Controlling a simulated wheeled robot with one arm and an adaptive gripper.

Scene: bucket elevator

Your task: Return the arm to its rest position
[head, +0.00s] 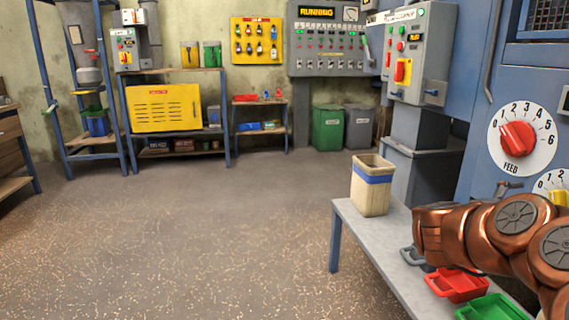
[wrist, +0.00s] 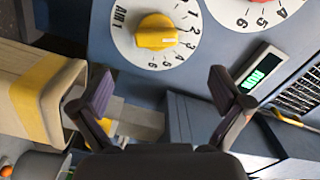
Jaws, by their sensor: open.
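My copper-coloured arm (head: 490,235) reaches in from the right edge of the head view, over the grey bench. My gripper is not visible there. In the wrist view my gripper (wrist: 163,92) is open, its two dark fingers spread wide with nothing between them. Beyond the fingers is a blue panel with a yellow AIR 1 knob (wrist: 156,32) on a white dial. The gripper is apart from the knob, as far as I can tell. A beige container with a yellow band (wrist: 45,98) is left of the left finger.
The grey bench (head: 349,217) holds a beige container with a blue band (head: 372,187), a red tray (head: 458,285) and a green tray (head: 491,308). The blue machine with the red FEED knob (head: 517,139) stands at right. The floor (head: 190,240) is clear at left.

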